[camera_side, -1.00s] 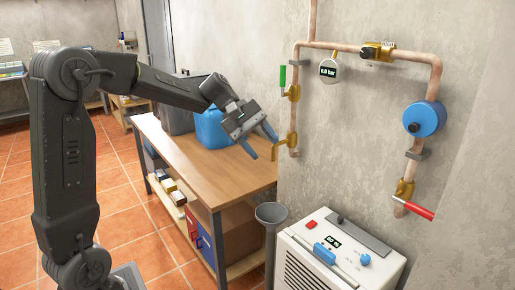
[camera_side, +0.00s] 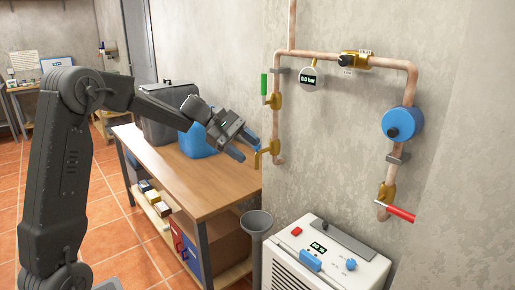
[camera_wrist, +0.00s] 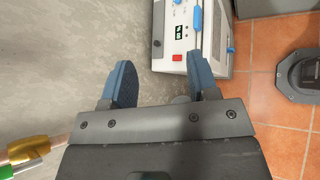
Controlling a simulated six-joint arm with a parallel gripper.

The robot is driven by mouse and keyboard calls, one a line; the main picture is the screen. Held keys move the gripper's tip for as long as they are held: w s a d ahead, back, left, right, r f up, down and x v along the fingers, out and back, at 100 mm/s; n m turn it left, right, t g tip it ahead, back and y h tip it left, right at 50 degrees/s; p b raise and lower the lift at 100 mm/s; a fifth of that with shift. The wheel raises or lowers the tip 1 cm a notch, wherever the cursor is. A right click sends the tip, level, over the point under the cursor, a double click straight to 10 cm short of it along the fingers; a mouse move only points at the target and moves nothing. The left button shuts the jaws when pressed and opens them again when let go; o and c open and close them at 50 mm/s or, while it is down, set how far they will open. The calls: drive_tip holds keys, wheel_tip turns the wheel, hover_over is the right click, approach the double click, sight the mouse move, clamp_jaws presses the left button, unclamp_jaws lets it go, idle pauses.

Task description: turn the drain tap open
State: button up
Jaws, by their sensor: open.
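A green lever (camera_side: 264,84) stands upright on a brass valve (camera_side: 274,100) on the left pipe. Below it, a brass spout (camera_side: 268,148) sticks out leftward, above a grey funnel (camera_side: 257,222). I cannot tell for sure which fitting the task calls the drain tap. My gripper (camera_side: 243,145) is open and empty, its blue fingers just left of the spout in the picture; contact cannot be judged. In the wrist view my gripper (camera_wrist: 163,84) has nothing between its fingers. A brass part (camera_wrist: 27,148) and a green lever end (camera_wrist: 20,166) show at lower left there.
A red lever (camera_side: 401,213) sits on the right pipe below a blue round unit (camera_side: 403,122). A gauge (camera_side: 310,78) hangs on the wall. A white machine (camera_side: 322,260) stands below. A wooden table (camera_side: 190,185) bears a blue container (camera_side: 196,142).

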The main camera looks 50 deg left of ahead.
drive_tip(key=w+a+f+n+t, duration=0.2)
drive_tip(key=a+f+n+t, duration=0.15)
drive_tip(key=a, duration=0.35)
drive_tip(key=w+a+f+n+t+h, duration=0.1)
drive_tip(key=w+a+f+n+t, duration=0.1)
drive_tip(key=a+n, duration=0.3)
drive_tip(key=w+a+f+n+t, duration=0.2)
drive_tip(key=a+t, duration=0.1)
drive_tip(key=a, duration=0.5)
drive_tip(key=x, duration=1.3)
drive_tip(key=shift+w+d, duration=0.2)
drive_tip(key=shift+f, duration=0.1)
drive_tip(key=c, duration=0.9)
drive_tip(key=shift+s+d+m+g+h, duration=0.1)
drive_tip(key=shift+s+m+g+h, duration=0.05)
drive_tip(key=shift+m+g+h, duration=1.15)
drive_tip(key=shift+s+d+m+g+h, duration=0.15)
drive_tip(key=shift+m+g+h, duration=0.85)
drive_tip(key=shift+g, duration=0.45)
